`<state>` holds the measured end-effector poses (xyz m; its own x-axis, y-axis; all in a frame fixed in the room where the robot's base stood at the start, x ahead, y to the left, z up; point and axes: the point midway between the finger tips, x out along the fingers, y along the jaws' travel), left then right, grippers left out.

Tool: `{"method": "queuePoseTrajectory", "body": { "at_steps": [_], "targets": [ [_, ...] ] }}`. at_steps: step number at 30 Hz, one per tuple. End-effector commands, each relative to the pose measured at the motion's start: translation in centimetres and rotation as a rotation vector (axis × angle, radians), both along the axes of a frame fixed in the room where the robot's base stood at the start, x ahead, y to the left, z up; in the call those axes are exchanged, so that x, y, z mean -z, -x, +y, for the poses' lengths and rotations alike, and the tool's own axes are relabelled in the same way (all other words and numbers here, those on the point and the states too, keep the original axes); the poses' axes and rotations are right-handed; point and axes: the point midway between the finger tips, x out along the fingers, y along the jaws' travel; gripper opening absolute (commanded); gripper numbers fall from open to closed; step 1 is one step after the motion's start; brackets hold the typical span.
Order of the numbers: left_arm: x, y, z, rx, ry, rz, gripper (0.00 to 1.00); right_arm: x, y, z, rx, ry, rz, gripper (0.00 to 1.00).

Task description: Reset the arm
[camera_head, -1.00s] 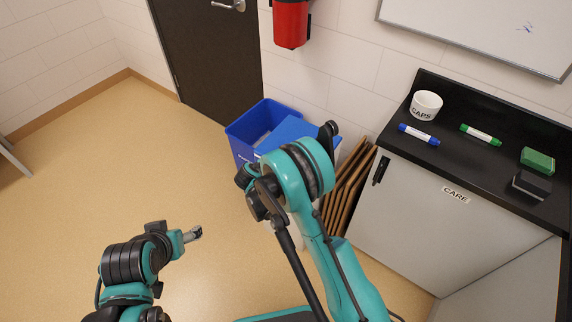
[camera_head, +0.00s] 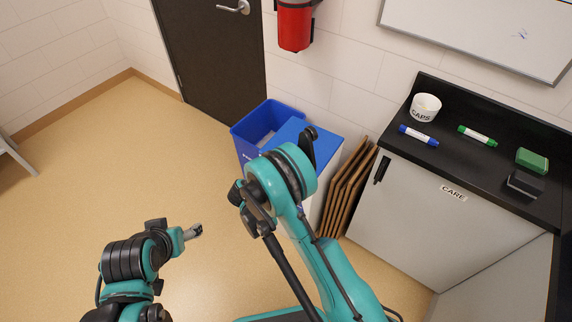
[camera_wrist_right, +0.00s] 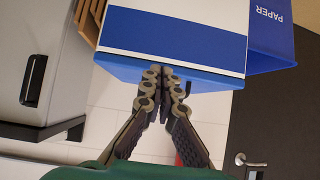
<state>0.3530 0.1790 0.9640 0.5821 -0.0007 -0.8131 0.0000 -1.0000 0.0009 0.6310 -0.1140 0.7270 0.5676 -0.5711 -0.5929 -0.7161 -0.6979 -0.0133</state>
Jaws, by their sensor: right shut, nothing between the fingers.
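My right arm rises from the bottom of the head view, bent at a teal and black joint (camera_head: 283,178) in front of the bins. Its gripper cannot be made out there. In the right wrist view my right gripper (camera_wrist_right: 165,73) is shut and empty, its fingertips together in front of the lower edge of a white and blue bin (camera_wrist_right: 175,40); whether they touch it is unclear. My left arm is folded low at the left of the head view. The end of it, at my left gripper (camera_head: 194,231), is small and points right over bare floor; its jaws are unclear.
A blue open bin (camera_head: 262,122) and a blue-lidded bin (camera_head: 325,150) stand by the wall, beside leaning brown panels (camera_head: 347,190). The black counter (camera_head: 440,160) holds a CAPS cup (camera_head: 425,107), blue marker (camera_head: 418,136), green marker (camera_head: 477,136), and green (camera_head: 532,161) and dark (camera_head: 526,184) blocks. Floor at left is free.

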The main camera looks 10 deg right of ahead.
Motion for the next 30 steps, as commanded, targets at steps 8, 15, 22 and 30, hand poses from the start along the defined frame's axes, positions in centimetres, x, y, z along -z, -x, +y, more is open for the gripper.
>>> {"method": "queuePoseTrajectory", "body": {
  "at_steps": [8, 15, 22, 30],
  "targets": [
    [-0.4, 0.0, 0.0, 0.000, 0.000, 0.000, 0.68, 1.2, 1.4, 1.4, 0.000, 0.001, -0.001, 0.00],
    [-0.4, 0.0, 0.0, 0.000, 0.000, 0.000, 0.68, 1.0, 1.4, 1.4, -0.002, 0.000, 0.004, 0.00],
    [-0.4, 0.0, 0.0, 0.000, 0.000, 0.000, 0.68, -4.4, 1.7, -0.1, -0.072, -0.018, 0.102, 0.00],
    [-0.4, 0.0, 0.0, 0.000, 0.000, 0.000, 0.68, -13.6, 5.4, -3.1, -0.246, -0.063, 0.257, 0.00]
  ]
}}
